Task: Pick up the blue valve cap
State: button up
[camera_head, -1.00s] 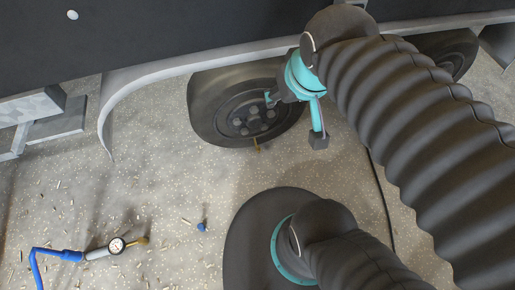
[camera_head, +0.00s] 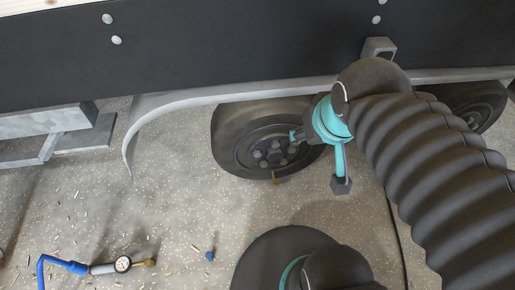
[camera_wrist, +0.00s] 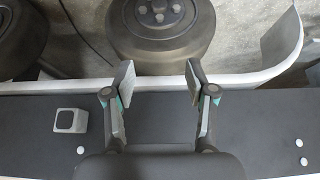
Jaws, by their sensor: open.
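The blue valve cap (camera_head: 209,256) is a small blue piece lying on the speckled ground, in the lower middle of the head view. It does not show in the wrist view. My gripper (camera_head: 293,136) is up by the trailer wheel (camera_head: 225,145), above and to the right of the cap in the picture, and well apart from it. In the wrist view my gripper (camera_wrist: 158,80) is open, with nothing between its fingers. The wheel (camera_wrist: 170,45) shows beyond the fingertips there.
Small chips are scattered around. The curved grey fender (camera_head: 190,97) and dark trailer side (camera_head: 250,45) are above the wheel. A grey step (camera_head: 85,136) is at left. A brass valve stem (camera_head: 274,177) shows below the wheel hub.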

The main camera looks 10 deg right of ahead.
aim_at(208, 255)
jog(key=u, duration=3.3)
jog(key=k, duration=0.45)
jog(key=z, duration=2.3)
